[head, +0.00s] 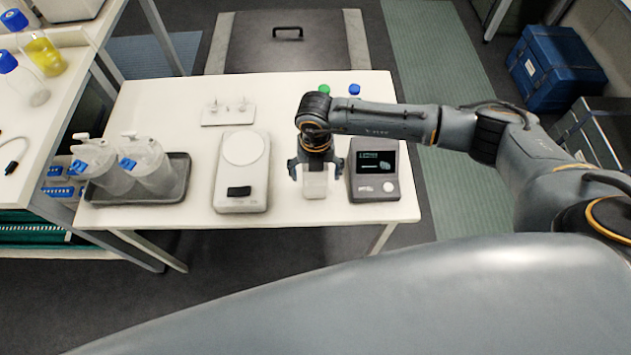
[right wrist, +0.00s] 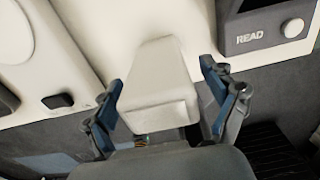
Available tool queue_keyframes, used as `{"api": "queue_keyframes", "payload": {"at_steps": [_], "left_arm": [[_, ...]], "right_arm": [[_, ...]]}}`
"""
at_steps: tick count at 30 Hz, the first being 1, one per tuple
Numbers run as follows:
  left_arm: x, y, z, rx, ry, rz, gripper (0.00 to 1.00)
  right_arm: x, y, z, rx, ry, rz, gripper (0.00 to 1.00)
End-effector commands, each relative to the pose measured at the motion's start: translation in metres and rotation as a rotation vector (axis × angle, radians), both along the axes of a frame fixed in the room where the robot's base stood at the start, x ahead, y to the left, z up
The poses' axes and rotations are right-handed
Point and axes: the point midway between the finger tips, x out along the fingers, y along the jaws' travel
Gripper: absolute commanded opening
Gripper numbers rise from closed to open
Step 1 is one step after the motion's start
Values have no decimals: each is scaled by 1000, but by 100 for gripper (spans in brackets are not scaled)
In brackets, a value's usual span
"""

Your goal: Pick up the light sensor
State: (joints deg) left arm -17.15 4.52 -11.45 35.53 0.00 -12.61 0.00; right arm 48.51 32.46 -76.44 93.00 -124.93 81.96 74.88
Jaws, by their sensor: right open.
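A pale white block (head: 315,185), which looks like the light sensor, sits on the white table near its front edge, between the white scale and the dark reader. My right gripper (head: 316,168) is above it, pointing down, with a finger on either side. In the right wrist view the block (right wrist: 155,75) lies between the spread blue-grey fingers of the right gripper (right wrist: 160,78). Gaps show between block and fingers, so it is not gripped. Part of the block is hidden by the gripper. My left gripper is not in view.
The white scale (head: 241,185) stands left of the block, and the dark reader with a screen and knob (head: 374,190) stands close on the right. A dark tray (head: 183,183) with two bottles is further left. A small white plate (head: 228,117) lies behind the scale.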

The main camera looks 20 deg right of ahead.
Motion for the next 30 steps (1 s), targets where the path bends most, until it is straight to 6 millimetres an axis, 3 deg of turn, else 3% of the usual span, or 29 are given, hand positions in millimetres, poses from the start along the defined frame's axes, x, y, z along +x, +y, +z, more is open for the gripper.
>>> {"api": "queue_keyframes", "payload": {"at_steps": [7,8,20,30], "left_arm": [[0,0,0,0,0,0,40],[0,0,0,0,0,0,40],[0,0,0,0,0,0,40],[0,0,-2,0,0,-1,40]], "right_arm": [[0,0,-3,0,0,0,85],[0,0,-3,0,0,0,81],[0,0,-3,0,0,0,0],[1,1,0,1,-2,0,0]]}}
